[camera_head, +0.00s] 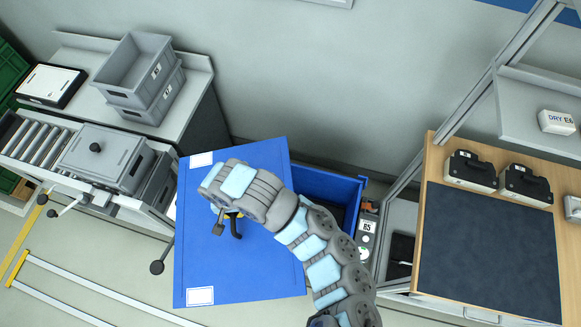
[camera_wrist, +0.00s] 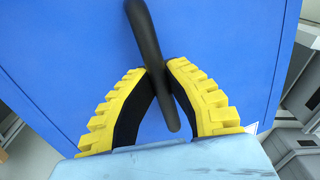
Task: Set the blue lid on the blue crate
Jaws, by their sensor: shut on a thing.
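The blue lid (camera_head: 220,265) is a large flat panel with white labels near two corners and a black handle (camera_wrist: 150,50) at its middle. My gripper (camera_wrist: 160,72) has yellow, black-padded fingers shut on this handle. In the head view my gripper (camera_head: 233,218) is partly hidden under my wrist. The blue crate (camera_head: 328,186) shows behind and to the right of the lid, with its dark inside partly visible. The lid overlaps the crate's left part in the picture and is turned relative to it. I cannot tell whether they touch.
A grey lidded crate (camera_head: 105,158) stands on the roller conveyor (camera_head: 38,140) at left. Stacked grey crates (camera_head: 140,80) stand on a table behind it. At right is a wooden bench with a dark mat (camera_head: 488,250) and black-topped devices (camera_head: 470,170). A metal frame post (camera_head: 445,130) rises between.

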